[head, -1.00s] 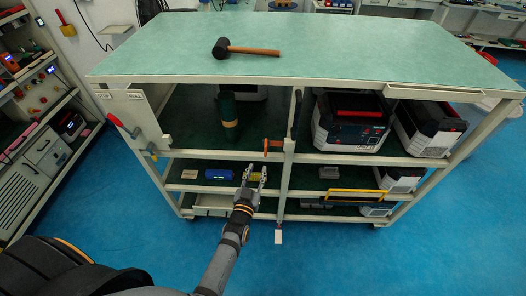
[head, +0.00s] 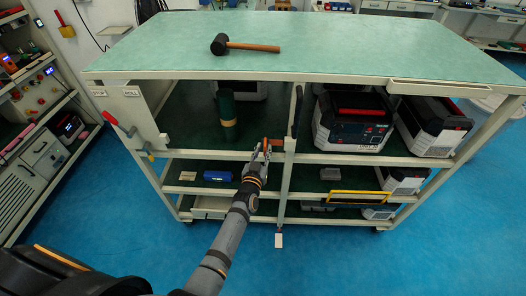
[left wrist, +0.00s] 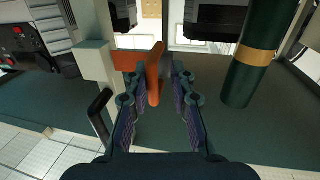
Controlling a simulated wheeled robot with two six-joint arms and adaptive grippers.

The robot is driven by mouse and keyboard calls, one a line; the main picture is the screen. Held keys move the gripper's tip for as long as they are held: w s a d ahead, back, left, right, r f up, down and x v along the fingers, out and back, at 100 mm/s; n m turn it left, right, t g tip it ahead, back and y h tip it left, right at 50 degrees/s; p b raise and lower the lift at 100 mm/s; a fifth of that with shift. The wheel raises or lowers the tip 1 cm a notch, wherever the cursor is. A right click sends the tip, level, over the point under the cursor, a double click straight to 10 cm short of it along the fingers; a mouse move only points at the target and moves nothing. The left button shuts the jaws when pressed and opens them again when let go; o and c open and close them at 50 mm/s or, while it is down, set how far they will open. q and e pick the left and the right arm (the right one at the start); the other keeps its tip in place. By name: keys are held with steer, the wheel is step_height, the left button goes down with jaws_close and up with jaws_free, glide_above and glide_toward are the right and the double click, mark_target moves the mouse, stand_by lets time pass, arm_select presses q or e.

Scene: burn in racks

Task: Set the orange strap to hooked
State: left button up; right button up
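The orange strap (head: 274,144) sits on the rack's middle upright, at the front of the upper shelf. In the left wrist view the orange strap (left wrist: 155,78) shows as a flat arm from the pale post with an upright tab at its end. My left gripper (head: 259,152) is at the strap. In the left wrist view my left gripper (left wrist: 164,82) is open, with the tab between its fingers, close to the left finger and with a gap to the right one. I cannot tell whether it touches. My right gripper is not in view.
A black handle (head: 296,111) stands on the upright beside the strap. A green cylinder with a tan band (head: 227,108) stands on the upper shelf at left. Boxed units (head: 352,122) fill the right side. A mallet (head: 246,46) lies on the green top.

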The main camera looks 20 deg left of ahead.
arm_select(q)
jaws_close()
steer(key=s+a+b, duration=0.1)
steer(key=s+a, duration=0.3)
steer(key=a, duration=1.2)
steer(key=s+a, duration=0.4)
steer(key=a, duration=1.3)
steer(key=shift+f+b, duration=0.35)
steer(key=shift+b, duration=0.05)
